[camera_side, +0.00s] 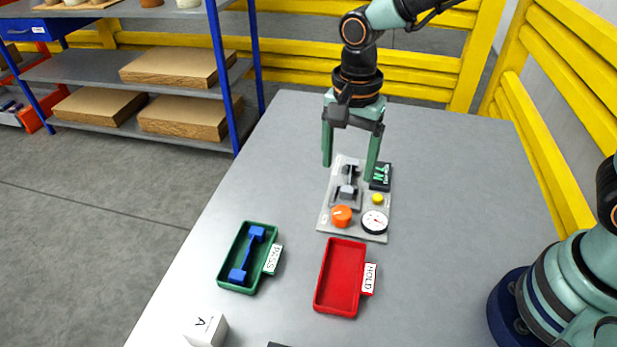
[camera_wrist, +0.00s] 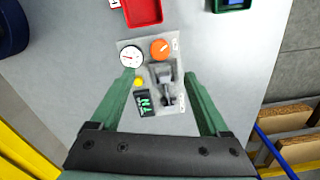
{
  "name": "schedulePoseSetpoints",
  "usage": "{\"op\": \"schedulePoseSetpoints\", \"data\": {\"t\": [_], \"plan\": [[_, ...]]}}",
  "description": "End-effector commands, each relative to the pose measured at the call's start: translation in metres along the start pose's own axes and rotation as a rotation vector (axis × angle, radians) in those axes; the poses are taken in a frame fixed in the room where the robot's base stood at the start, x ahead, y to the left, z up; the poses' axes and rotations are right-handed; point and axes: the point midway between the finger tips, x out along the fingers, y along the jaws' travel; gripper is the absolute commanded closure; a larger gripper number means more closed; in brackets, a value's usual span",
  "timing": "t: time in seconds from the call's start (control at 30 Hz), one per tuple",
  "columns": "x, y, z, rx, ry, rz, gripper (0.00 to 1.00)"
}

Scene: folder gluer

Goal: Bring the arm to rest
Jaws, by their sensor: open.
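My gripper (camera_side: 346,172) is open and empty. Its two green fingers hang above the back part of a grey test panel (camera_side: 327,211), one to each side of it. In the wrist view my gripper (camera_wrist: 160,88) also shows its fingers spread wide around the panel (camera_wrist: 179,112). The panel carries a dark grey clamp-like fixture (camera_side: 348,190), an orange knob (camera_side: 341,216), a round white gauge (camera_side: 374,222), a yellow button (camera_side: 377,198) and a dark display with green marks (camera_side: 380,176).
A green PASS tray (camera_side: 225,278) holds a blue dumbbell-shaped part (camera_side: 246,254). A red HOLD tray (camera_side: 341,277) is empty. A white block marked A (camera_side: 206,329) stands at the front. Yellow rails (camera_side: 540,150) and shelving (camera_side: 130,75) border the table. The table's right middle is clear.

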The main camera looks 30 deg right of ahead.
Motion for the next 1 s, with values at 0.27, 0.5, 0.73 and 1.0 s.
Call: {"op": "schedulePoseSetpoints", "data": {"t": [0.27,0.5,0.73,1.0], "plan": [[-0.043,0.025,-0.034,-0.222,0.039,-0.114,0.21],[-0.083,0.07,-0.07,-0.548,0.162,-0.225,0.21],[-0.104,0.113,-0.091,-0.834,0.329,-0.267,0.21],[-0.109,0.135,-0.1,-1.008,0.438,-0.255,0.39]]}}
